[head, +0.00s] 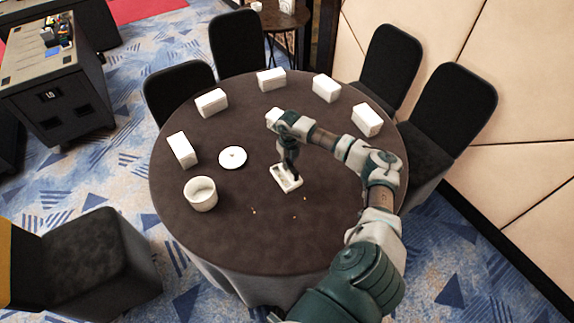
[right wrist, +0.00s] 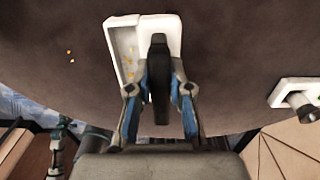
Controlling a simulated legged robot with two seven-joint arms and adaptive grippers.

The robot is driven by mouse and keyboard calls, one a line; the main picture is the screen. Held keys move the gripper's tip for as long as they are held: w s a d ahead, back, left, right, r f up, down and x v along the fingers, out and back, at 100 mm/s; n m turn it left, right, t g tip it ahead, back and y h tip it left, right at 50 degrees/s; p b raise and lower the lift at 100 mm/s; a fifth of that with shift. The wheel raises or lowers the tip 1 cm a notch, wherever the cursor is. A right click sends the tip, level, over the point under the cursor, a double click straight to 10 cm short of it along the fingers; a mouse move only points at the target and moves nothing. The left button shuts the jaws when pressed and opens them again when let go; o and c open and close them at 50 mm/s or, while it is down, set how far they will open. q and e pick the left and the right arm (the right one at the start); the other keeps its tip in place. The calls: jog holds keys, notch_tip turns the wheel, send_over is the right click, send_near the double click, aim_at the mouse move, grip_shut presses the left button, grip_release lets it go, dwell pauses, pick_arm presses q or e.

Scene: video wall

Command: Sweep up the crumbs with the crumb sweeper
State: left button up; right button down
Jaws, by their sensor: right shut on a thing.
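The crumb sweeper (head: 292,185) is a white, shallow, rectangular tray with a dark upright handle, and it rests on or just above the dark round table (head: 235,245). My right gripper (head: 288,158) is above it, with its fingers closed around the handle. In the right wrist view the sweeper (right wrist: 123,45) lies ahead of my right gripper (right wrist: 159,90), and a few yellowish bits show inside its trough. Loose crumbs (head: 253,211) lie on the table in front of the sweeper, and a few show beside it in the right wrist view (right wrist: 71,60). My left gripper is not in view.
A white pot (head: 201,195) and a small white plate (head: 232,158) stand on the left of the table. Several white blocks (head: 271,79) line its far edge. Dark chairs (head: 180,90) surround it. The near part of the tabletop is mostly clear.

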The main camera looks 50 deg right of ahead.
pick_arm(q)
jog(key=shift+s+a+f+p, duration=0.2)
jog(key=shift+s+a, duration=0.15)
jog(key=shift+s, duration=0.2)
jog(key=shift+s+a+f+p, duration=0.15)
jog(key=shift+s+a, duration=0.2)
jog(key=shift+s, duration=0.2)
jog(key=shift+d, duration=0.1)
